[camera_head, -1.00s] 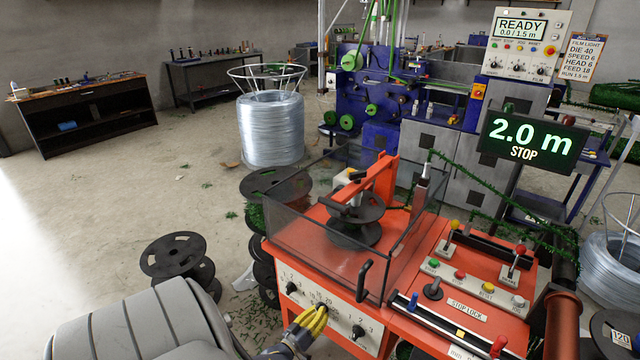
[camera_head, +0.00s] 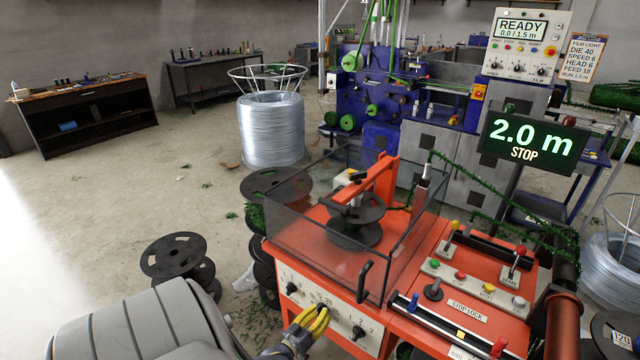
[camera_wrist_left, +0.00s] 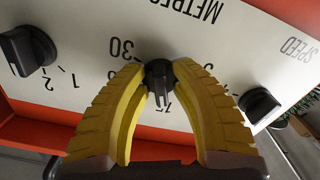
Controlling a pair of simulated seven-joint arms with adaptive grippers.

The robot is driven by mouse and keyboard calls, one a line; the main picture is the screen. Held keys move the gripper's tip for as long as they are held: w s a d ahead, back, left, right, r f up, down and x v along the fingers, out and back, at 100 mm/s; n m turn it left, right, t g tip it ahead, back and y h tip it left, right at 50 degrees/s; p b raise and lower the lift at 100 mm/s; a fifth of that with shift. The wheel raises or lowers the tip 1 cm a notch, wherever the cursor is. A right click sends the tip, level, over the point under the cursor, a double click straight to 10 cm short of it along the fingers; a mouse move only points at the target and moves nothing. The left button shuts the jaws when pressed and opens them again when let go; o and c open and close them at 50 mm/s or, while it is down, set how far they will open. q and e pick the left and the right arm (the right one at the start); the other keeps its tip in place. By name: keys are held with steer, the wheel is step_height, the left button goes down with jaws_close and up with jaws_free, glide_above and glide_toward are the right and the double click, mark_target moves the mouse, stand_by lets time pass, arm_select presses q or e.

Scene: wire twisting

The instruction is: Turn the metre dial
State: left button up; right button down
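The metre dial (camera_wrist_left: 160,84) is a small black knob on a white panel (camera_wrist_left: 90,30) in the left wrist view, with "METRES" and numbers such as 30 and 15 printed around it. My left gripper (camera_head: 320,311) has yellow ribbed fingers and reaches the orange machine's front panel. In the left wrist view its fingertips (camera_wrist_left: 160,74) close on the dial from both sides. The fingers hide part of the scale and, in the head view, most of the dial. A display (camera_head: 528,140) reads "2.0 m STOP". My right gripper is not in view.
Another black knob (camera_wrist_left: 27,50) sits left of the dial, and the SPEED knob (camera_wrist_left: 259,105) sits right. A black handle (camera_head: 363,281) and clear guard (camera_head: 310,222) are above the panel. Black spools (camera_head: 172,257) stand on the floor at the left. A console (camera_head: 521,30) shows "READY 0.0/1.5 m".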

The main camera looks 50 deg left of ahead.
arm_select(q)
steer(key=shift+o, duration=0.9)
steer(key=v, duration=1.2)
